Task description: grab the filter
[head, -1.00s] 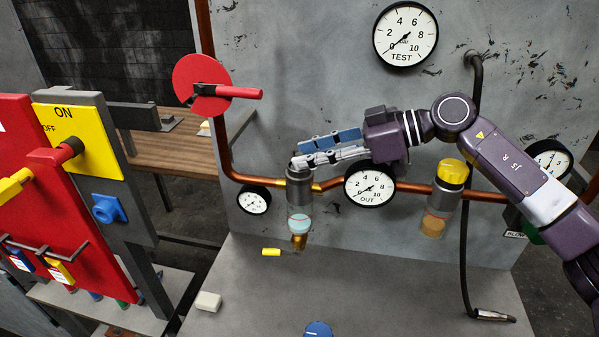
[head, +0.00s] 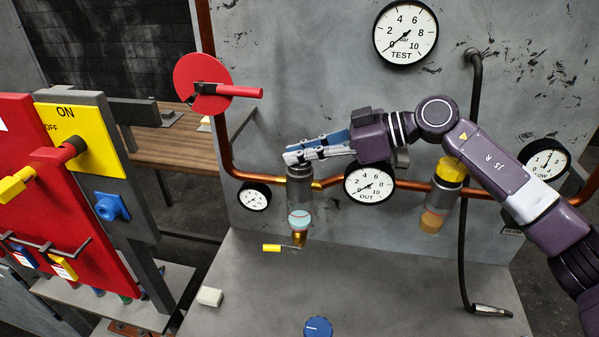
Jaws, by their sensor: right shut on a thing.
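The filter (head: 300,190) hangs upright under the copper pipe left of the OUT gauge. It has a grey cylindrical body, a clear bowl with pale blue inside, and a brass drain with a yellow handle below. My right gripper (head: 295,156) reaches in from the right, its fingers close together and shut on the top of the filter. The fingers hide the filter's top. A second, similar unit with a yellow cap (head: 453,168) hangs on the pipe to the right, partly beside my arm. My left gripper is not in view.
The OUT gauge (head: 370,185) sits just right of the filter, under my right wrist. A small gauge (head: 254,197) and a red lever valve (head: 210,85) are to the left. A white block (head: 209,297) and a blue knob (head: 318,327) are on the grey ledge below.

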